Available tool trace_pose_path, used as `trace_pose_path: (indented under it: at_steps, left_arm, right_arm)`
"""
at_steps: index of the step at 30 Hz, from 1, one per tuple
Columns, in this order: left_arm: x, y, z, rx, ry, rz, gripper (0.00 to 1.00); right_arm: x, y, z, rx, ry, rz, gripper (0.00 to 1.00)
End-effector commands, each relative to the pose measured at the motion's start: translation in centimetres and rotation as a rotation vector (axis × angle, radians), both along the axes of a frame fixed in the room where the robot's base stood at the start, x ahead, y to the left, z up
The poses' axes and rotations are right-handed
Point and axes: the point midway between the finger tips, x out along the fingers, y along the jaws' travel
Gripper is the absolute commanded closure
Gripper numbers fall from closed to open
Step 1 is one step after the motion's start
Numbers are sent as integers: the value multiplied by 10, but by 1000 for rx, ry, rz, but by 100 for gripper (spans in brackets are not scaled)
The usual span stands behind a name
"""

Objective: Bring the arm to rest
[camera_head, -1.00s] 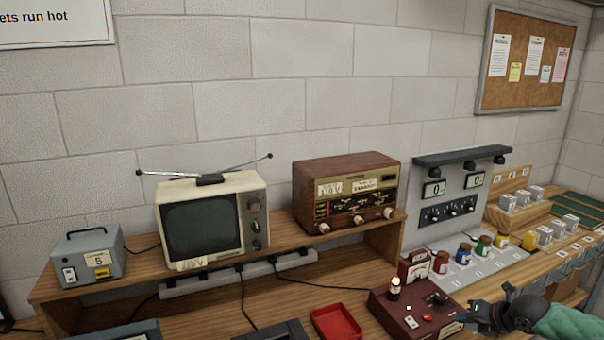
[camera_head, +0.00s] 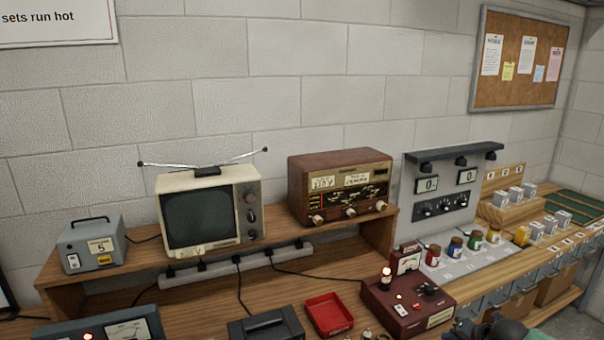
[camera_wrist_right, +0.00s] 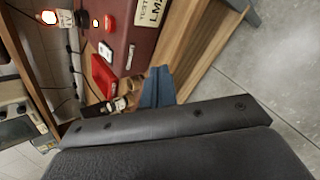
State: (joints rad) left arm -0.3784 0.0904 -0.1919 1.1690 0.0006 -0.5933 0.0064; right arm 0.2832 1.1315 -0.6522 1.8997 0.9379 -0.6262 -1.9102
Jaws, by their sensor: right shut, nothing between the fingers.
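My right gripper (camera_wrist_right: 157,88) shows in the right wrist view as blue fingertips beyond the dark bar of my wrist. It is shut and empty. In the head view only a dark part of my right arm shows at the bottom right edge, just in front of the dark red tester box (camera_head: 408,306). The tester also shows at the top of the right wrist view (camera_wrist_right: 118,50). A small tube (camera_head: 386,273) stands upright on the tester, with a bright top. My left gripper is not in view.
A red tray (camera_head: 329,315) lies left of the tester. A television (camera_head: 208,214) and a wooden radio (camera_head: 342,187) stand on the raised shelf (camera_head: 285,234). Several coloured jars (camera_head: 456,246) stand to the right. Open floor (camera_wrist_right: 262,88) shows beyond the bench edge.

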Motion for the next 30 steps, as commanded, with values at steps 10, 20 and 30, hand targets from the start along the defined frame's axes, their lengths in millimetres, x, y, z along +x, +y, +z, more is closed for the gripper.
trace_pose_path:
  at_steps: [10, 20, 30]
  left_arm:
    - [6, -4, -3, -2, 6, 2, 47]
    - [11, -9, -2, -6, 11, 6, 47]
    - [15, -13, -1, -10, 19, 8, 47]
  right_arm:
    - [-15, 38, -137, 249, 166, -336, 100]
    - [-68, 75, -281, 485, 351, -745, 100]
    - [-170, 120, -428, 682, 537, -1221, 100]
